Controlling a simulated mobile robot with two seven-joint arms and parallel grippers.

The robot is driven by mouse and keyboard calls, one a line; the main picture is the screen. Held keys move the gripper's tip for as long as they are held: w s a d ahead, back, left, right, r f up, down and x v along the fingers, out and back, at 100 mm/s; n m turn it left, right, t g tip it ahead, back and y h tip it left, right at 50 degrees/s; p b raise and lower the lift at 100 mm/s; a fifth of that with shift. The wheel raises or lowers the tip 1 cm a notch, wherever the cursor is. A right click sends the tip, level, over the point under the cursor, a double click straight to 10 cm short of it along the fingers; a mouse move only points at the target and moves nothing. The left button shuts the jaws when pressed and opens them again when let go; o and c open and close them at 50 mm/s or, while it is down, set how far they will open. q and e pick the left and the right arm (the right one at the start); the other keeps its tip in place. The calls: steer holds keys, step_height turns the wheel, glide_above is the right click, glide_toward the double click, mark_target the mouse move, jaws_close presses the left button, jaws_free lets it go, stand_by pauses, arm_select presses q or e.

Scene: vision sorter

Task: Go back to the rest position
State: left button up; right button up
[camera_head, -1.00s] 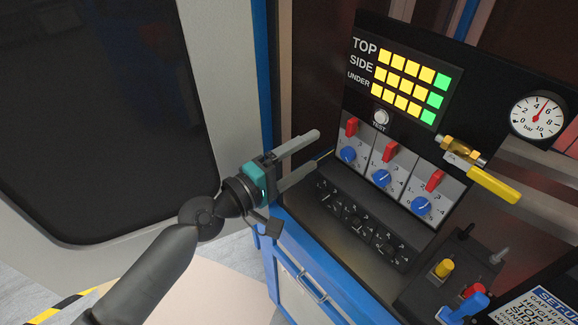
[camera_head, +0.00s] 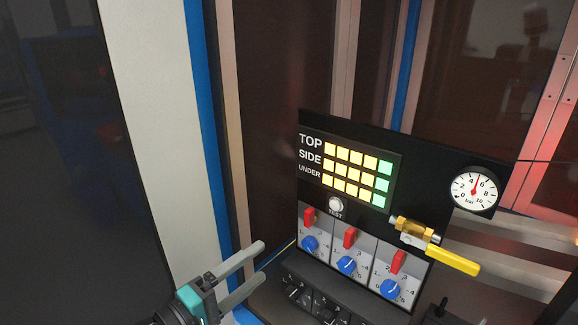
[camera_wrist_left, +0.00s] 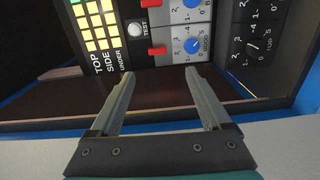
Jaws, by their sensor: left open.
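My left gripper (camera_head: 250,272) is open and empty at the bottom of the head view, left of the control panel (camera_head: 428,165). In the left wrist view its two fingers (camera_wrist_left: 160,92) are spread apart with nothing between them, facing the panel. The fingers look apart from the panel's knobs and switches. My right gripper is in neither view.
The panel has a lit display (camera_head: 350,172), a test button (camera_head: 335,205), red switches, blue knobs (camera_head: 347,265), a pressure gauge (camera_head: 475,190) and a yellow-handled valve (camera_head: 452,260). A blue-edged frame post (camera_head: 205,130) stands left of it.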

arm_select(q)
steer(key=s+d+f+m+g+y, duration=0.3)
steer(key=s+f+m+g, duration=0.3)
steer(key=s+f+m, duration=0.35)
steer(key=s+a+f+m+g+y, duration=0.3)
steer(key=s+a+f+g+y, duration=0.3)
steer(key=s+a, duration=0.4)
step_height(320, 180, down, 30)
steer(key=s+y+b, duration=0.2)
steer(key=b, duration=0.5)
steer(key=s+a+f+b, duration=0.1)
steer(key=s+f+b, duration=0.2)
steer(key=s+f, duration=0.5)
steer(key=s+a+f+g+b, duration=0.1)
steer(key=s+f+b, duration=0.3)
steer(key=s+f, duration=0.4)
step_height(320, 180, down, 5)
